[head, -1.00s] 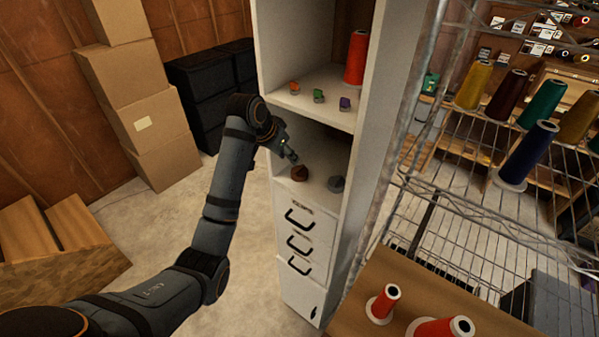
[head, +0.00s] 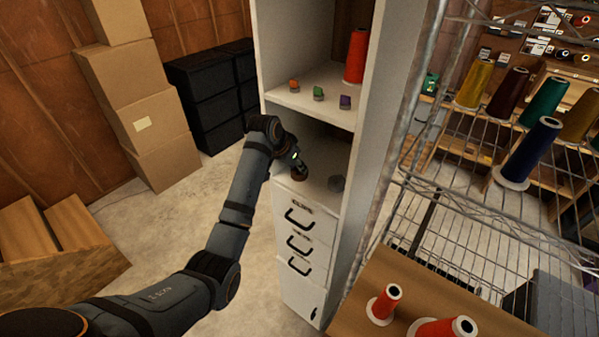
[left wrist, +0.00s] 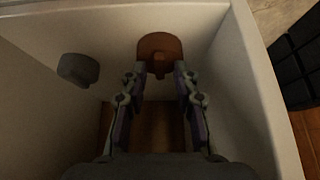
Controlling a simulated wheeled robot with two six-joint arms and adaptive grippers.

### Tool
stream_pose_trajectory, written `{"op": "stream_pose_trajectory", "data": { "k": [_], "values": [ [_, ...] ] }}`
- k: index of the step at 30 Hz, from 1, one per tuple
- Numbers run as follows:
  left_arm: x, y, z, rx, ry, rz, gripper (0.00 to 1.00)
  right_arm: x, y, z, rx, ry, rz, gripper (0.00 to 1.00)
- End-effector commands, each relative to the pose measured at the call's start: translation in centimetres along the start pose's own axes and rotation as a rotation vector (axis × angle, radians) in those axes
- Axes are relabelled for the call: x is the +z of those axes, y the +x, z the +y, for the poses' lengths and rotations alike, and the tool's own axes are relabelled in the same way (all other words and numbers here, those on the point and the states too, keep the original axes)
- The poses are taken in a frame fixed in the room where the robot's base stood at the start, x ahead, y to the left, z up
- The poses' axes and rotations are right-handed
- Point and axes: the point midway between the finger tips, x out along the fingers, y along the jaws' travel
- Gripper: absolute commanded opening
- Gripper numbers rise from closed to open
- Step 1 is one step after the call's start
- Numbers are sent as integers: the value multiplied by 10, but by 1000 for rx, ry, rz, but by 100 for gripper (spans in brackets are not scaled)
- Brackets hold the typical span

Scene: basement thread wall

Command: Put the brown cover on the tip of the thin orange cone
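The brown cover (head: 300,178) sits on the lower open shelf of the white cabinet, partly hidden by my left gripper (head: 298,163). In the left wrist view the brown cover (left wrist: 160,43) is a round disc with a knob. My left gripper (left wrist: 159,70) is open, its fingers apart on either side of the knob; I cannot tell if they touch it. A small orange-red cone (head: 384,304) stands on the wooden top at front right, beside a wider one (head: 446,328) cut off by the frame. My right gripper is out of view.
A grey cover (head: 336,183) lies right of the brown one, also in the left wrist view (left wrist: 78,69). The cabinet (head: 397,70) walls enclose the shelf. Small coloured items (head: 318,94) and a tall red cone (head: 356,56) stand above. A wire rack (head: 480,215) is right.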

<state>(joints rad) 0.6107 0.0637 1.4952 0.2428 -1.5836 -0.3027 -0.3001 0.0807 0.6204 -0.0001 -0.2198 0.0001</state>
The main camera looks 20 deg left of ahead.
Motion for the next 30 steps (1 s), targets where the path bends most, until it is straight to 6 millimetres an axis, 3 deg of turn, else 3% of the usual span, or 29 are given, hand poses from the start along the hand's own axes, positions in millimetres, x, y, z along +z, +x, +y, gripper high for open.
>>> {"op": "stream_pose_trajectory", "data": {
  "k": [1, 6, 24, 30],
  "values": [
    [0, 0, 0, 0, 0, 0, 20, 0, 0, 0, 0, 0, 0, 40],
    [0, 0, 0, 0, 0, 0, 0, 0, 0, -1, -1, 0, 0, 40],
    [-11, -18, 0, 0, 0, 0, 0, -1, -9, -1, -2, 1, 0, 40],
    [-5, -20, -1, -1, 0, -1, 0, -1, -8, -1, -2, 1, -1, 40]
  ]
}}
